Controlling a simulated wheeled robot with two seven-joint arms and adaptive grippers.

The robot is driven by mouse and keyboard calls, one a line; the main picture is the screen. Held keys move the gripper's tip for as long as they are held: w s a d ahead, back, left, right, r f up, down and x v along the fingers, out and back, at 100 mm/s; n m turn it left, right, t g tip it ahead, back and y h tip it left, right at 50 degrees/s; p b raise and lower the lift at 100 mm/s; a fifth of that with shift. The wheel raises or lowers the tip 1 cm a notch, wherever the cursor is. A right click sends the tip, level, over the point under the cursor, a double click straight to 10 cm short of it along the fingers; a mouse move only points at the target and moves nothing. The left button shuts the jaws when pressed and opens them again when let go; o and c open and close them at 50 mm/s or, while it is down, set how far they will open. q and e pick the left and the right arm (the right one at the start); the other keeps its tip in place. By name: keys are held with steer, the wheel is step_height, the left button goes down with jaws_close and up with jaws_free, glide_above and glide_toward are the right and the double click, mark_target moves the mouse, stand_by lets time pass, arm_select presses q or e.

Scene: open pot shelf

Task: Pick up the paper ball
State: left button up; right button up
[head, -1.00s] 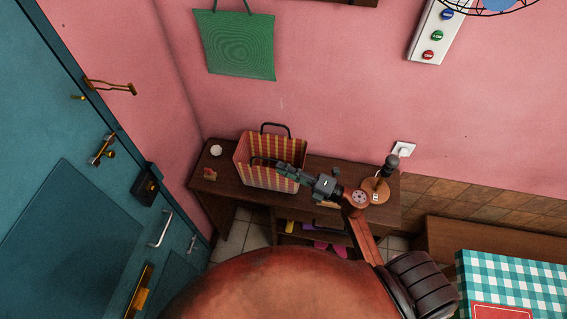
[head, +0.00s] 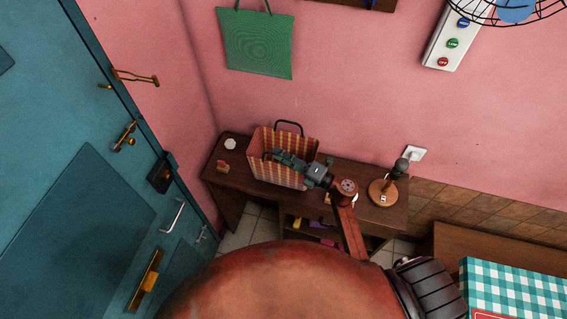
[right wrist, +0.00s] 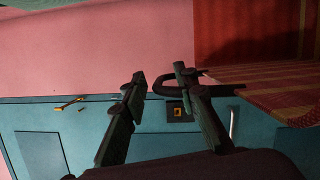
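A small white paper ball (head: 230,143) sits at the left end of the brown desk (head: 340,172). My right gripper (head: 275,157) is over the red and yellow striped bag (head: 272,174), to the right of the ball. In the right wrist view, my right gripper (right wrist: 160,76) has its two fingers apart with nothing held between them. A dark handle loop of the bag shows by the right finger; whether they touch I cannot tell. The ball is not seen in the right wrist view. My left gripper is not in view.
The striped bag stands between my right gripper's arm and the wall, with its back handle (head: 288,126) upright. A small red item (head: 222,167) lies near the ball. A lamp-like stand (head: 384,190) is at the desk's right end. A teal door (head: 80,190) is at left.

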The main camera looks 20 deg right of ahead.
steer(key=shift+s, duration=0.1)
steer(key=shift+c, duration=0.7)
steer(key=c, duration=0.3)
jaws_close()
